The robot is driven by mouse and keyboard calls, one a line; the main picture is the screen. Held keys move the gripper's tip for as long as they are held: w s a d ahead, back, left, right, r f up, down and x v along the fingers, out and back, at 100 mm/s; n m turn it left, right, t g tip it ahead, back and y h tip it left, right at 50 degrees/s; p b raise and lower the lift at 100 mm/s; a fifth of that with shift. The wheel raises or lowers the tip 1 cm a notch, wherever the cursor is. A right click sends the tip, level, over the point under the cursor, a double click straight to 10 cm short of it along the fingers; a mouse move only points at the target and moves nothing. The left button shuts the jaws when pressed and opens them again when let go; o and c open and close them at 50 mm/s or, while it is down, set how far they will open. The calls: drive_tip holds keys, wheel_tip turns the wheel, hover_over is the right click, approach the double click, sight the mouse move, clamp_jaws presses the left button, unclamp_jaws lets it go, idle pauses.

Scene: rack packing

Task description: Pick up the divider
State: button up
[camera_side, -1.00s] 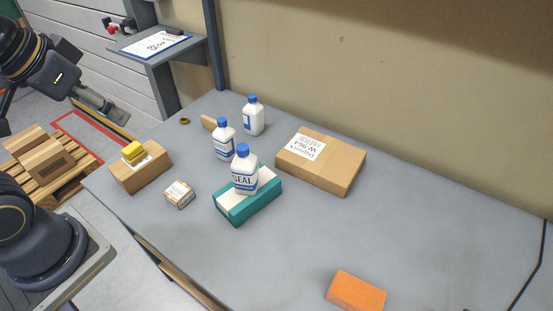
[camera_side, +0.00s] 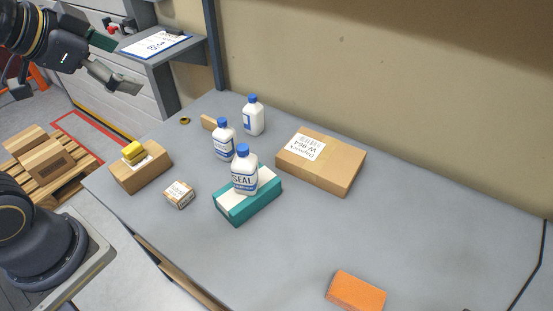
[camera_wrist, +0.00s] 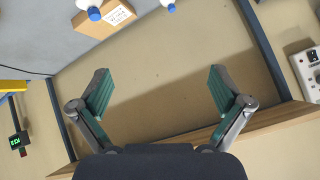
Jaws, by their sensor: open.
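No part is clearly recognisable as the divider. A thin tan piece (camera_side: 207,122) stands on the grey table behind a white bottle (camera_side: 223,140), which partly hides it; it may be the divider, but I cannot tell. My gripper (camera_side: 118,65) is at the upper left of the side view, above and left of that piece and apart from it. In the wrist view, the two green-padded fingers of my gripper (camera_wrist: 161,92) are wide apart with nothing between them.
A bottle marked SEAL (camera_side: 244,170) stands on a teal box (camera_side: 250,205). Another bottle (camera_side: 253,117) and a large carton (camera_side: 335,165) are behind. A small carton (camera_side: 179,195), a brown box (camera_side: 140,172) and an orange block (camera_side: 356,292) are also there. The table's right is mostly clear.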

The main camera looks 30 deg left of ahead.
drive_tip(key=w+a+r+m+t, duration=0.35)
drive_tip(key=w+r+m, duration=0.2)
drive_tip(key=w, duration=0.25)
drive_tip(key=m+t, duration=0.5)
drive_tip(key=m, duration=1.7)
hover_over(209, 123)
drive_tip(key=d, duration=0.1)
wheel_tip(209, 123, down, 16)
drive_tip(key=s+f+m+g, duration=0.1)
drive_tip(key=f, duration=0.6)
drive_tip(key=s+f+m+g, duration=0.1)
drive_tip(key=f+g, duration=0.1)
drive_tip(key=f, duration=0.6)
drive_tip(key=s+a+f+m+g, duration=0.1)
drive_tip(key=f, duration=0.7)
drive_tip(key=shift+s+f+m, duration=0.2)
drive_tip(key=shift+f+m, duration=0.05)
drive_tip(key=shift+f, duration=0.65)
drive_tip(key=x, duration=0.5)
drive_tip(key=shift+d+f, duration=0.1)
drive_tip(key=shift+f, duration=0.35)
